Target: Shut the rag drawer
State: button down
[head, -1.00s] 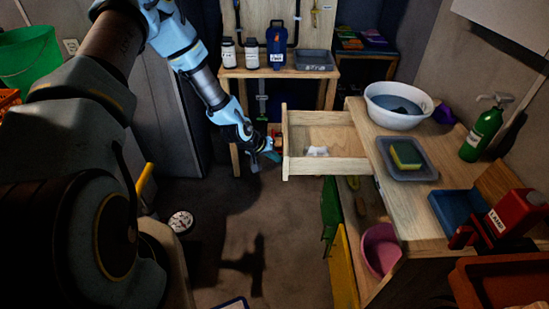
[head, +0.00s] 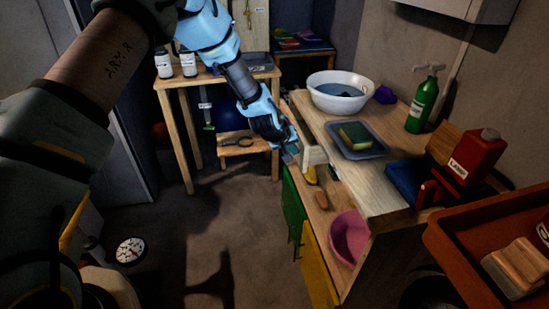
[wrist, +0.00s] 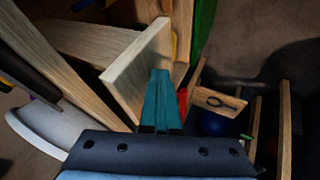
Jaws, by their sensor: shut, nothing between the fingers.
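The rag drawer (head: 314,155) is a light wooden drawer under the left edge of the wooden counter (head: 375,190). It sticks out only a short way; most of its inside is hidden. In the wrist view its front panel (wrist: 138,72) stands apart from the counter, with part of the drawer showing behind it. My gripper (head: 291,152) is at the outer side of the drawer front. In the wrist view the teal fingers (wrist: 161,98) are shut together, empty, and lie close against the front panel. I cannot tell whether they touch it. No rag shows now.
A white basin (head: 337,92), a grey tray (head: 357,140) with a sponge and a green bottle (head: 424,100) stand on the counter. A pink bowl (head: 349,238) sits on the shelf below. A small workbench (head: 225,75) stands behind. The floor at left is mostly clear.

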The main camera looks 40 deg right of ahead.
aim_at(302, 146)
jog(key=d, duration=0.1)
jog(key=s+d, duration=0.1)
jog(key=shift+s+d+b, duration=0.1)
jog(key=shift+d+b, duration=0.2)
jog(key=shift+s+d+r, duration=0.1)
jog(key=shift+s+d, duration=0.05)
jog(key=shift+d, duration=0.05)
jog(key=shift+s+d, duration=0.1)
